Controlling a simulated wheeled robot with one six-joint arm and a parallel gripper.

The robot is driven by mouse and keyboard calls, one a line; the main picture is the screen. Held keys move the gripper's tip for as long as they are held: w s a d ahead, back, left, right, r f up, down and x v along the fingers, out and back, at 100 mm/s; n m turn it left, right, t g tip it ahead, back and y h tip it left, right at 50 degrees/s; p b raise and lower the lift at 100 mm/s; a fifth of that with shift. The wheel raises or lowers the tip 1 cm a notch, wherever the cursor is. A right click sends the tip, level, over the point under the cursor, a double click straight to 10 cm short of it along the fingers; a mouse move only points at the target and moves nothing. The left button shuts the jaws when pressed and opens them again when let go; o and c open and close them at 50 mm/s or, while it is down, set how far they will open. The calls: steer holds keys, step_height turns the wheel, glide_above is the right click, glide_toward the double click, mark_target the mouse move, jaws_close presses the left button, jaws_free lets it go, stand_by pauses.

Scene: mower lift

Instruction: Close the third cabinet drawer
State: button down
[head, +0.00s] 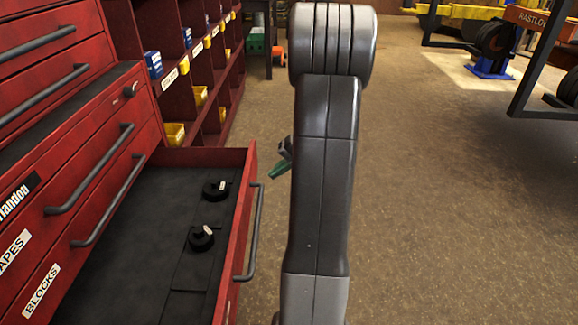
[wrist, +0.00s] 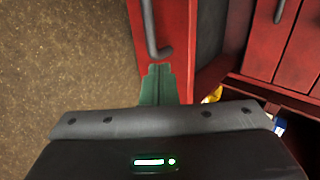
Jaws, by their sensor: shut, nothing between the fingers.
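The red cabinet (head: 60,110) stands at the left in the head view. One of its drawers (head: 155,235) is pulled out, with a dark liner and black round rolls inside. Its front panel carries a grey bar handle (head: 252,230). In the head view my gripper (head: 279,170) shows only as a green fingertip beside my arm, right of the drawer front. In the wrist view my gripper (wrist: 157,70) is shut and empty, its green fingers at the red drawer front (wrist: 170,40), just below the handle's end (wrist: 157,50). I cannot tell whether they touch.
Red shelving (head: 205,60) with yellow and blue bins stands behind the cabinet. The brown floor (head: 440,200) to the right is clear. A dark metal frame (head: 545,70) and a blue stand (head: 490,62) are at the far right.

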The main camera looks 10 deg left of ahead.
mark_target(249, 178)
steer(key=a, duration=0.2)
steer(key=a+f+b, duration=0.1)
steer(key=a, duration=0.1)
steer(key=shift+s+f, duration=0.1)
steer(key=shift+s, duration=0.15)
steer(key=shift+a, duration=0.55)
steer(key=shift+s+a, duration=0.15)
steer(key=shift+a, duration=0.35)
steer(key=s+a+p, duration=0.2)
steer(key=s+a, duration=0.1)
steer(key=a, duration=2.4)
steer(key=shift+a+p, duration=0.15)
steer(key=shift+p, duration=0.2)
